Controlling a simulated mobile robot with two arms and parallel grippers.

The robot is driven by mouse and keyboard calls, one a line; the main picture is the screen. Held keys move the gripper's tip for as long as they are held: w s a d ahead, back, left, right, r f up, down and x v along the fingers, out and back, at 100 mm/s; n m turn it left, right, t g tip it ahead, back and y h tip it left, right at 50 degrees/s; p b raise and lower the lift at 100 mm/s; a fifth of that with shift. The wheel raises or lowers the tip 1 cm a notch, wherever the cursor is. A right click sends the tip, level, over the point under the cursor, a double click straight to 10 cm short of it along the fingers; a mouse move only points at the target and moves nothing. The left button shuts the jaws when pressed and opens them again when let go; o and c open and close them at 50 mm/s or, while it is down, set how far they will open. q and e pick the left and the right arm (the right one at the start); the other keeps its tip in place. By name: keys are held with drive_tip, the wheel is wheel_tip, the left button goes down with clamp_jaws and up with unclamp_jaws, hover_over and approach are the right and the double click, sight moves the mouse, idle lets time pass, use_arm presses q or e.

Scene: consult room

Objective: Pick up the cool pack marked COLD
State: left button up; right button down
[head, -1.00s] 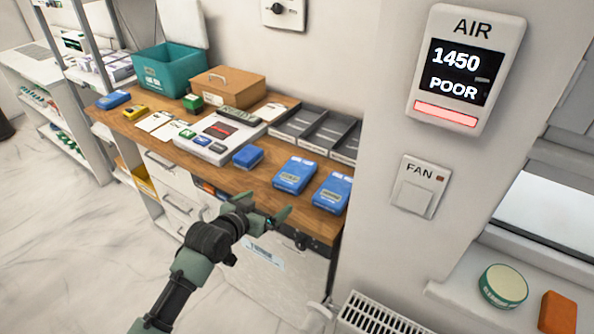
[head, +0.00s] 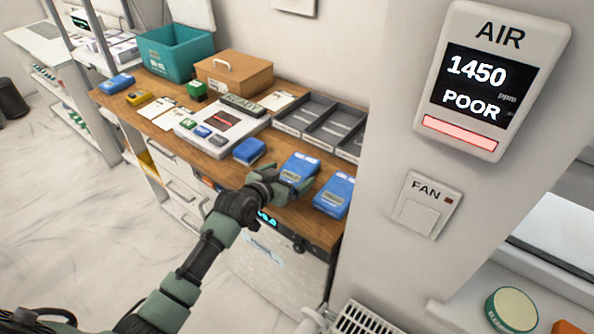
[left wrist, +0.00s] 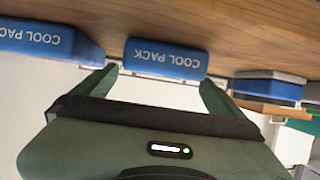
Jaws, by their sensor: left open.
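Two blue cool packs lie near the front right of the wooden counter in the head view: a left one (head: 300,167) and a right one (head: 334,196). My left gripper (head: 291,185) is open at the counter's front edge, right at the left pack and partly covering it. In the left wrist view a pack (left wrist: 166,57) reading COOL PACK, upside down, sits between and just beyond the spread fingers (left wrist: 158,86). Another such pack (left wrist: 45,40) is at the left there. I cannot read COLD on either pack. My right gripper is not in view.
A smaller blue box (head: 249,151) lies left of the packs, beside a white device (head: 205,143). Grey trays (head: 318,122) stand behind. A brown box (head: 233,78) and a teal bin (head: 175,52) are farther back. The wall with the AIR display (head: 477,85) is at right.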

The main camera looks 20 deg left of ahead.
sight(294, 172)
use_arm(q)
drive_tip(key=x, duration=0.3)
drive_tip(key=shift+w+f, duration=0.2)
drive_tip(key=shift+w, duration=0.05)
drive_tip(key=c, duration=1.8)
drive_tip(key=shift+r, duration=0.1)
